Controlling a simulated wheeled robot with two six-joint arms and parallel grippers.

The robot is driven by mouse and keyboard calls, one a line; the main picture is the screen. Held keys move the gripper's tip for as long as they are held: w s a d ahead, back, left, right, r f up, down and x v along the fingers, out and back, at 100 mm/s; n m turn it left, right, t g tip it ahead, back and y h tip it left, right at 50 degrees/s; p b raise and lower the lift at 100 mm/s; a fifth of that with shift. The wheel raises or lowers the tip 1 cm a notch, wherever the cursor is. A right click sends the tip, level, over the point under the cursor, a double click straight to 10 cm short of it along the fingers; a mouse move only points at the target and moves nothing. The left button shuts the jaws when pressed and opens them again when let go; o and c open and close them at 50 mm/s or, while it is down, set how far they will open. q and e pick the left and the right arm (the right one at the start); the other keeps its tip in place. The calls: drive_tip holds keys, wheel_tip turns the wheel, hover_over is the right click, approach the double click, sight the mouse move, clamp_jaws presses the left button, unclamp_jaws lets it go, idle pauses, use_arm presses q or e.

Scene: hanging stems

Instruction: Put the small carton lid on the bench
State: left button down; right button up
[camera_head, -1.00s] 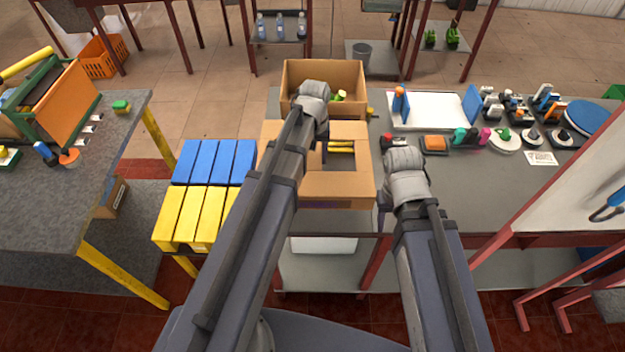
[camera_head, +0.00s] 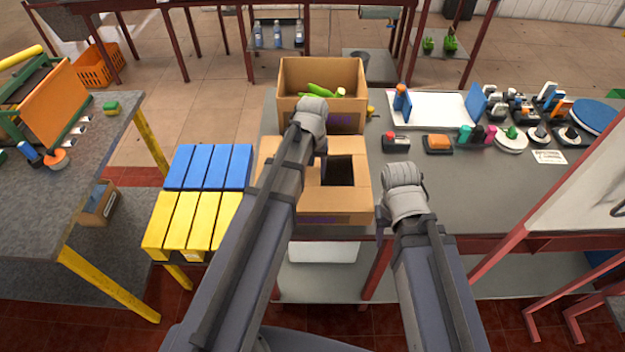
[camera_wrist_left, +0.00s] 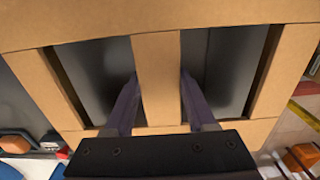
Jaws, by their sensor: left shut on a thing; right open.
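The small carton lid (camera_head: 348,204) is a brown cardboard frame with openings, at the near edge of the grey bench (camera_head: 460,200) in the head view. My left gripper (camera_wrist_left: 158,88) is shut on its middle bar, one purple-grey finger on each side. In the left wrist view, dark grey shows through both openings. My left arm covers part of the lid in the head view, and I cannot tell whether its underside touches the bench. My right gripper (camera_head: 403,178) is open to the right of the lid; its fingers are mostly hidden.
An open carton (camera_head: 320,120) with green and yellow things stands just behind. Several small devices and a white tray (camera_head: 435,108) fill the bench's back right. Blue (camera_head: 208,166) and yellow (camera_head: 192,222) blocks lie left. Bare bench is to the right.

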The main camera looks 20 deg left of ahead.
sight(313, 171)
use_arm(q)
wheel_tip(313, 171, down, 2)
drive_tip(key=shift+f+b, duration=0.2)
drive_tip(key=shift+b, duration=0.5)
drive_tip(key=shift+r, duration=0.15)
use_arm(e)
wheel_tip(313, 171, down, 2)
drive_tip(key=shift+f, duration=0.1)
use_arm(q)
drive_tip(key=c, duration=0.7)
unclamp_jaws()
drive_tip(key=shift+f, duration=0.2)
drive_tip(key=o, duration=0.5)
use_arm(e)
drive_tip(key=shift+f, duration=0.1)
use_arm(q)
drive_tip(key=shift+r, duration=0.1)
